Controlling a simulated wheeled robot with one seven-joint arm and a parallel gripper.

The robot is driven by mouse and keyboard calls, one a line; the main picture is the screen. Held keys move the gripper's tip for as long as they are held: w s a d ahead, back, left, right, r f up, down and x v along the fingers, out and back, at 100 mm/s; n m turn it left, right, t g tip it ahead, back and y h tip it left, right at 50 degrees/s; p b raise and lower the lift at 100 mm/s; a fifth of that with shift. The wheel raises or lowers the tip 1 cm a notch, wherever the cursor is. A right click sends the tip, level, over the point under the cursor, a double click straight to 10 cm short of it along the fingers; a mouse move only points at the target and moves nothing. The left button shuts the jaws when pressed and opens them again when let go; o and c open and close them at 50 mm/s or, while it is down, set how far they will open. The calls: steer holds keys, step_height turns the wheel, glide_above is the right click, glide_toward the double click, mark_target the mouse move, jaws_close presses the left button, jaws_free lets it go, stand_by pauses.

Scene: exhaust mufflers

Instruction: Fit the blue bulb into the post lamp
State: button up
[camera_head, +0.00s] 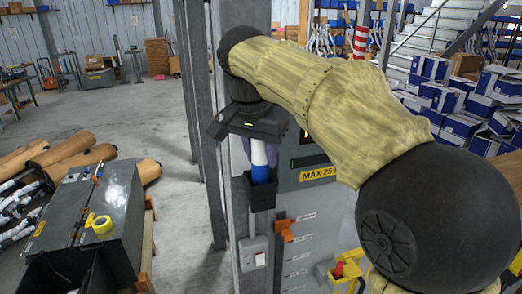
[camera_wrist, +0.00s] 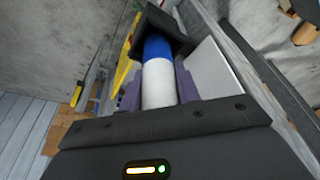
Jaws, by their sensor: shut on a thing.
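My gripper (camera_head: 260,152) points down in front of a grey metal post, and its purple fingers are shut on a white and blue cylinder, the blue bulb (camera_head: 260,173). In the wrist view, my gripper (camera_wrist: 158,90) has one finger on each side of the bulb's white part, and the blue part (camera_wrist: 157,48) points away from me. The blue end meets a black open-topped holder (camera_head: 262,194) fixed to the post, which also shows in the wrist view (camera_wrist: 180,40). The bulb looks upright. How deep its lower end sits is hidden by the holder's wall.
A grey cabinet (camera_head: 306,180) with a yellow "MAX 25" label stands right behind the post. A grey switch box (camera_head: 253,252) and an orange handle (camera_head: 285,230) are below. A dark workbench box with yellow tape (camera_head: 102,224) is at left. Floor between is clear.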

steer(key=shift+f, duration=0.25)
steer(key=shift+a, duration=0.15)
steer(key=o, duration=1.1)
steer(key=shift+d, duration=0.2)
steer(key=shift+s, duration=0.15)
steer(key=shift+a, duration=0.1)
